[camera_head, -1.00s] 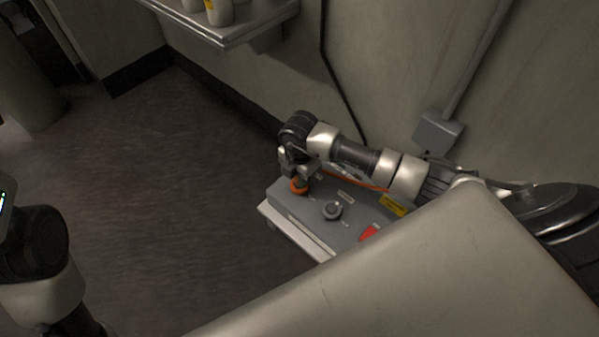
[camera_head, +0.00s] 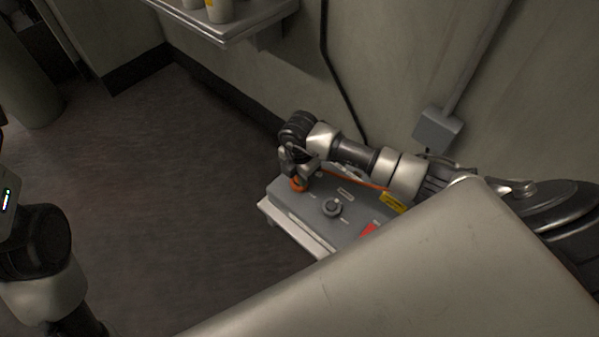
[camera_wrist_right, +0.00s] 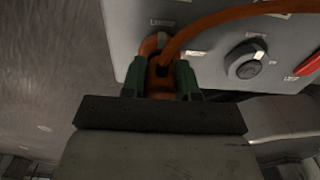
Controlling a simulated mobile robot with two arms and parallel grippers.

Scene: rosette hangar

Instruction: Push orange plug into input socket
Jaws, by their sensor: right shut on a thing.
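My right gripper (camera_head: 297,178) is at the left end of a grey panel box (camera_head: 312,206), shut on the orange plug (camera_head: 298,186). In the right wrist view the plug (camera_wrist_right: 160,77) sits between the green fingertips of the gripper (camera_wrist_right: 160,80), right at the panel face. An orange cable (camera_wrist_right: 215,20) runs from it to the right. The input socket is hidden behind the plug and fingers, so I cannot tell how deep the plug sits. My left arm shows at the left edge of the head view, but its fingers are out of the picture.
A round dark knob (camera_head: 331,207), a yellow label (camera_head: 394,202) and a red patch (camera_head: 369,230) are on the panel. A wall shelf (camera_head: 235,22) holds containers. A grey wall box (camera_head: 438,129) is behind my right arm. The floor at left is clear.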

